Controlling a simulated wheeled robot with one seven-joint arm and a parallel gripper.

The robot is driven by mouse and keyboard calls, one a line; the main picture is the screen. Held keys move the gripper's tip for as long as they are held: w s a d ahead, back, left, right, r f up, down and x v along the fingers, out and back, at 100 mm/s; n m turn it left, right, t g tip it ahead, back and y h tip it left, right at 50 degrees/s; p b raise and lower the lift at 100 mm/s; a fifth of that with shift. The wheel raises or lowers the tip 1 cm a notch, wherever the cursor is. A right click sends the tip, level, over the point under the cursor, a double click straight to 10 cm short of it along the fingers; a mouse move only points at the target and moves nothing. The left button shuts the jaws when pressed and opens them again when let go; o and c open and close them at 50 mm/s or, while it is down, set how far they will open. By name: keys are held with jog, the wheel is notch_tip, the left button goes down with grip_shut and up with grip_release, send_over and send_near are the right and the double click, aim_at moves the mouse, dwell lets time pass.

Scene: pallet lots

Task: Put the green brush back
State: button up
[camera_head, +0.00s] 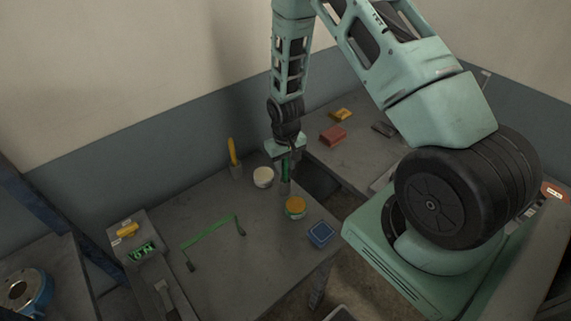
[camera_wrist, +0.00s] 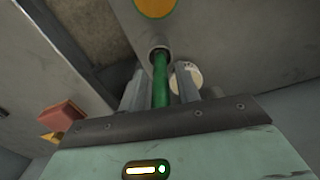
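The green brush (camera_head: 286,169) stands upright below my gripper (camera_head: 285,156), its lower end in a small grey cup (camera_head: 284,187) on the grey table. In the wrist view its green handle (camera_wrist: 160,82) runs between the two fingers of my gripper (camera_wrist: 160,85) down to the dark round rim of the cup (camera_wrist: 158,50). The fingers are on either side of the handle, with narrow gaps between them and it, so my gripper looks open. The brush's bristles are hidden.
A yellow-handled brush (camera_head: 233,153) stands in another cup. A white round tub (camera_head: 263,177), a yellow-lidded jar (camera_head: 296,207) and a blue box (camera_head: 320,234) stand nearby. A dark gap (camera_head: 318,180) lies to the right.

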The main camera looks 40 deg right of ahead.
jog(key=shift+r, duration=0.15)
notch_tip(320, 180, up, 12)
jog(key=b, duration=0.3)
jog(key=shift+b, duration=0.3)
jog(key=s+a+r+n, duration=0.2)
jog(key=s+a+r, duration=0.3)
jog(key=a, duration=0.4)
jog(key=s+a+r+n, duration=0.3)
jog(key=s+a+r, duration=0.15)
jog(key=a, duration=0.45)
jog(key=s+a+r+n, duration=0.1)
jog(key=s+a+n, duration=0.1)
jog(key=s, duration=0.5)
jog(key=s+a+r+n, duration=0.2)
jog(key=s+a, duration=0.2)
jog(key=s, duration=0.3)
jog(key=shift+s+a+r+y, duration=0.25)
jog(key=shift+s+r+y, duration=0.05)
jog(key=shift+s, duration=0.05)
